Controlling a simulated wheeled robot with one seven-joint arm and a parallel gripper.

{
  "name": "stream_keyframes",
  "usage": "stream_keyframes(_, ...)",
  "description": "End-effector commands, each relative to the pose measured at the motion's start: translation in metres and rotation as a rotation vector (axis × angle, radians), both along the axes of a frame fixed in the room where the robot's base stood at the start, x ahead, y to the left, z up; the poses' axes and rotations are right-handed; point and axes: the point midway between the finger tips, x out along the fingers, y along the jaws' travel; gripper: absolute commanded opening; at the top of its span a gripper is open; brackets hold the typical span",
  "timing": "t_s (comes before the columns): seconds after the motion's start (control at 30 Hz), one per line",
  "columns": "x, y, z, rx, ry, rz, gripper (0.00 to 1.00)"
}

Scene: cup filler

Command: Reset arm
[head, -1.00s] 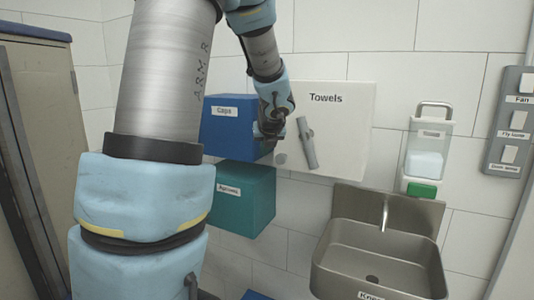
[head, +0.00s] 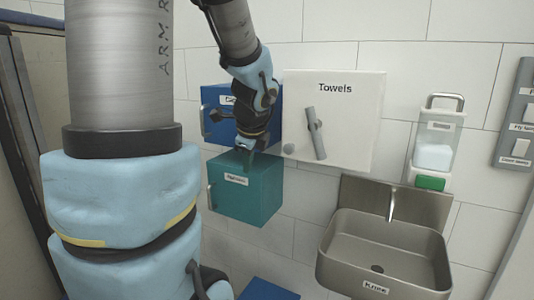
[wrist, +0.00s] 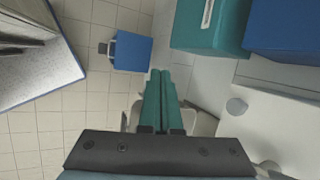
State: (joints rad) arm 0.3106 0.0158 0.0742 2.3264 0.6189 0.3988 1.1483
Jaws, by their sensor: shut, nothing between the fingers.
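My arm hangs down in front of the wall in the head view. My gripper (head: 247,160) is in front of the blue and teal boxes, its tip over the top part of the teal box. In the wrist view my gripper (wrist: 161,74) points down, its two teal fingers together with nothing between them.
The blue box (head: 213,99), the teal box (head: 262,197) and the white Towels cabinet (head: 352,100) with a grey handle hang on the tiled wall. A steel sink (head: 338,225) and a dispenser (head: 435,154) are at right. A blue object (wrist: 133,51) is low down on the tiled floor.

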Motion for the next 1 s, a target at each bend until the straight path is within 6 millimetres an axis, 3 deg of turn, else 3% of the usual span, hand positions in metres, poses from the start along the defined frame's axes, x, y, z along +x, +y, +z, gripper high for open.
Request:
stream_keyframes(0.1,-0.035,0.012,-0.034,-0.22,0.06,0.422,0.0)
stream_keyframes(0.3,-0.089,0.019,-0.075,-0.51,0.134,1.142,0.0)
stream_keyframes(0.5,-0.121,0.019,-0.095,-0.644,0.162,1.607,0.0)
stream_keyframes(0.67,-0.129,0.018,-0.099,-0.672,0.167,1.723,0.0)
stream_keyframes(1.0,-0.128,0.017,-0.098,-0.673,0.166,1.723,0.0)
